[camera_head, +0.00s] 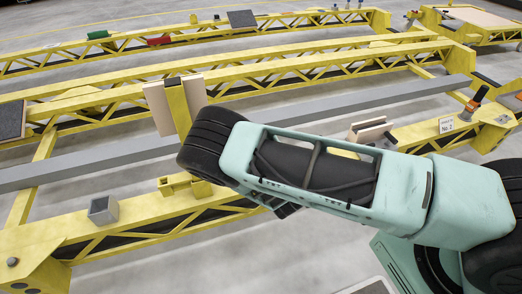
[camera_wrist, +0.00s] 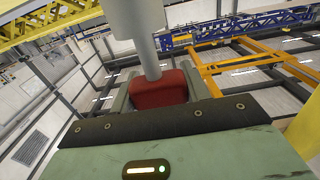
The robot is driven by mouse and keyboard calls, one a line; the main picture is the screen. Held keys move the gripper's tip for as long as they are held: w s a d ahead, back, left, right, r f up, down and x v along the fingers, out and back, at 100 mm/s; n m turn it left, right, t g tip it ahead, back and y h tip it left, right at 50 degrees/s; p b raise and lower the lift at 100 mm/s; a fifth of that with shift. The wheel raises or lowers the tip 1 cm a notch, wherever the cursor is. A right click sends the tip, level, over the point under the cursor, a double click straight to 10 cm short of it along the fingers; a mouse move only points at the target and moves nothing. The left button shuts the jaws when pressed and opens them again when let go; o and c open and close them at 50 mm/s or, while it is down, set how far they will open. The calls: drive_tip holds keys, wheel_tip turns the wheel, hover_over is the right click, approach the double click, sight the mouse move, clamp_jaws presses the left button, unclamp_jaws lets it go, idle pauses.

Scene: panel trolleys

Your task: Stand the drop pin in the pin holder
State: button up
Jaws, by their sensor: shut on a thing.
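My gripper (camera_wrist: 157,88) is shut on the red block-like grip of the drop pin (camera_wrist: 160,90) in the wrist view. The pin's thick pale grey shaft (camera_wrist: 145,45) runs from the red grip out past the top of the wrist view, so its far end is out of sight. In the head view my arm hides the gripper and the pin. A grey, square, open-topped cup (camera_head: 103,209), which looks like the pin holder, stands on the near yellow beam at the left. It is not recognisable in the wrist view.
The near yellow beam (camera_head: 130,220) carries a small yellow bracket (camera_head: 173,186) beside my arm. Upright beige panels (camera_head: 158,108) stand behind it. A long grey bar (camera_head: 95,165) crosses between the trolley frames. An orange-handled tool (camera_head: 474,101) is at the right.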

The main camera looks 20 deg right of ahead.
drive_tip(key=shift+f+b, duration=0.65)
drive_tip(key=shift+f, duration=0.4)
drive_tip(key=o, duration=1.7)
drive_tip(key=shift+o, duration=0.2)
drive_tip(key=s+p, duration=0.3)
drive_tip(key=s, duration=0.6)
idle(0.4)
